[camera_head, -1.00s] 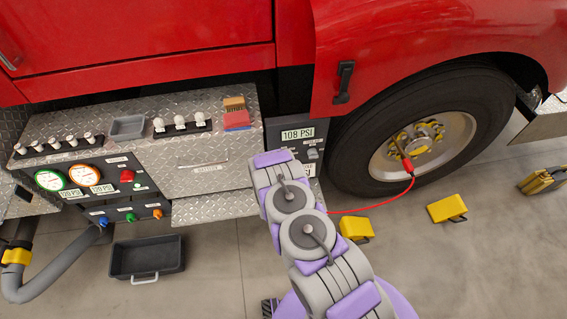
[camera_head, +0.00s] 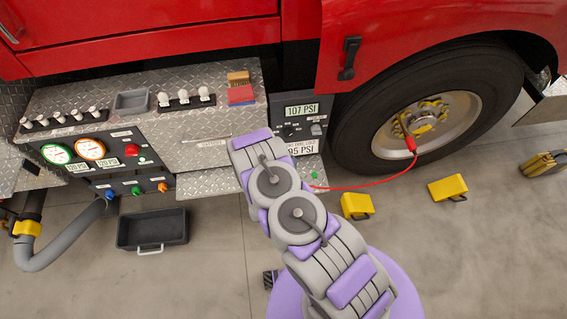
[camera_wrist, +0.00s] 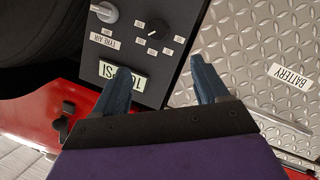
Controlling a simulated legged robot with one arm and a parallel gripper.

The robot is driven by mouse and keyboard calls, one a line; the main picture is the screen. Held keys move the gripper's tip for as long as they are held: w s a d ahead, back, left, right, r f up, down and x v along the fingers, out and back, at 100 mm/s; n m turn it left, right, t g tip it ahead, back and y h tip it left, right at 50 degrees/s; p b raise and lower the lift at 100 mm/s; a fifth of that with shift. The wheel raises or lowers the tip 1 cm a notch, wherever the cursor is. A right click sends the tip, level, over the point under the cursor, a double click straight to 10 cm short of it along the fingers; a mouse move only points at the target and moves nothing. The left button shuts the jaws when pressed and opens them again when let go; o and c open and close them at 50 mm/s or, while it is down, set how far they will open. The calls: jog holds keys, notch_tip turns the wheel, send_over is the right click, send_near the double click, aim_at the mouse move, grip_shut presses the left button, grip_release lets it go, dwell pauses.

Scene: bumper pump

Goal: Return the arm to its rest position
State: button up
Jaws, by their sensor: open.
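My arm (camera_head: 290,210) reaches from the bottom right of the head view up toward the truck's side, in front of the pump panel (camera_head: 300,110). In that view my gripper's fingers are hidden. In the wrist view my gripper (camera_wrist: 160,85) is open, its two blue-grey fingers apart with nothing between them. The fingers point at the black panel (camera_wrist: 165,50) with a knob and a pressure display (camera_wrist: 123,84). The left finger overlaps part of the display in the picture; I cannot tell whether it touches.
The diamond-plate battery box (camera_head: 205,150) is left of my arm. A red hose (camera_head: 365,186) runs to the wheel (camera_head: 425,125). Yellow chocks (camera_head: 356,206) and a black tray (camera_head: 152,229) lie on the floor. Open floor shows at the bottom left.

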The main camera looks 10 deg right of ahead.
jog(key=shift+w, duration=0.1)
dwell(0.3)
jog(key=w+a+r+m+g+y, duration=0.3)
jog(key=a+r+g, duration=0.2)
jog(key=a+r, duration=0.45)
jog(key=s+r+g+y, duration=0.2)
jog(key=s+r+g, duration=0.25)
jog(key=r, duration=0.95)
jog(key=s+d+r+g, duration=0.2)
jog(key=s+d+r, duration=0.2)
jog(key=s, duration=0.7)
jog(key=s+d+r+g+h, duration=0.1)
jog(key=s+d+r+g, duration=0.1)
jog(key=s+d+r, duration=0.3)
jog(key=s+d+r+g, duration=0.2)
jog(key=s+d+r, duration=0.3)
jog(key=s+r, duration=0.6)
jog(key=s, duration=0.8)
jog(key=shift+s+d, duration=0.2)
